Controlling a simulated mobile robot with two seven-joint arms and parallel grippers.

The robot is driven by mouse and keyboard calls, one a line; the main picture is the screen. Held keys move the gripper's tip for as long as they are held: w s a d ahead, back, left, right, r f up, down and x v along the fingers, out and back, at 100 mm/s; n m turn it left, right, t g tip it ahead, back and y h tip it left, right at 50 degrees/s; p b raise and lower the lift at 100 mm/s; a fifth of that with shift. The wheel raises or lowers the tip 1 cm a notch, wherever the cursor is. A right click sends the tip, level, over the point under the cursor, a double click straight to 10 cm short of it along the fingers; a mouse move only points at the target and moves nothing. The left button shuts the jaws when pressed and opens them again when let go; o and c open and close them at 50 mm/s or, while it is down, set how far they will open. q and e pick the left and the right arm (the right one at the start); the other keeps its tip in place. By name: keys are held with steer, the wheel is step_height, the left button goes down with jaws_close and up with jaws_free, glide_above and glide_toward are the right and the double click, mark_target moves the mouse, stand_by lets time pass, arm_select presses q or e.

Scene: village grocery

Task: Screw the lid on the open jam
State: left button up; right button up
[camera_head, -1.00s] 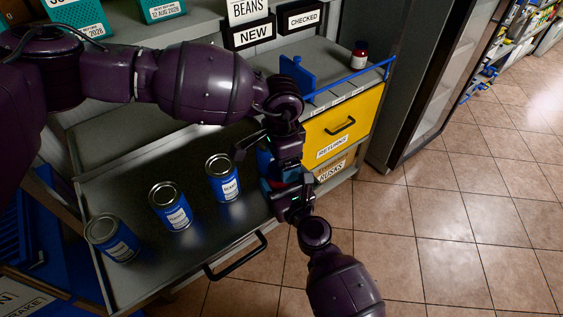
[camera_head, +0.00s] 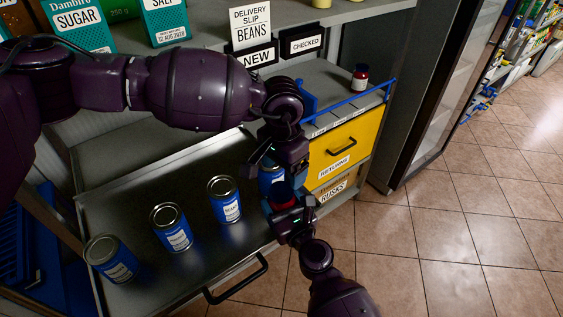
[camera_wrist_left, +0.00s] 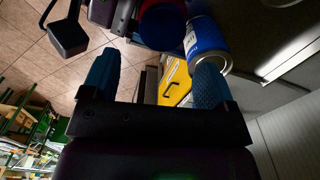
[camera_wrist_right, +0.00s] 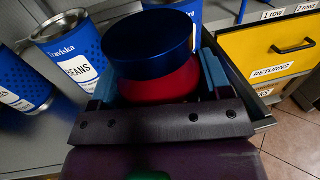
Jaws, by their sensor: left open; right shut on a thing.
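My right gripper (camera_head: 284,196) is shut on a round red jar (camera_wrist_right: 158,90), in front of the cans. In the right wrist view a dark blue round piece (camera_wrist_right: 150,45) shows directly above the red part. I cannot tell whether this is a lid or how it sits. In the left wrist view the red round shape (camera_wrist_left: 163,25) lies just beyond my left gripper (camera_wrist_left: 154,80), whose fingers are apart and empty. In the head view my left gripper (camera_head: 276,160) is close above the right one; its fingers partly hide the held thing.
Blue bean cans (camera_head: 171,228) stand in a row on the grey tray (camera_head: 190,275); one (camera_head: 269,176) is close behind the grippers. A small red jar (camera_head: 360,77) stands on the checked-side counter. A yellow returns drawer (camera_head: 343,150) is at right, with open floor beyond.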

arm_select(q)
steer(key=n, duration=0.4)
steer(key=shift+r+n, duration=0.25)
steer(key=shift+n, duration=0.05)
steer(key=n, duration=0.5)
steer(key=shift+r+n, duration=0.2)
steer(key=shift+n, duration=0.1)
steer(key=n, duration=0.4)
steer(key=shift+r, duration=0.15)
steer(key=n, duration=0.5)
steer(key=shift+r+n, duration=0.2)
steer(key=shift+n, duration=0.2)
steer(key=n, duration=0.5)
steer(key=shift+s+a+r+n, duration=0.1)
steer(key=shift+n, duration=0.2)
steer(key=n, duration=0.8)
steer(key=shift+r, duration=0.1)
steer(key=n, duration=0.5)
steer(key=shift+a, duration=0.1)
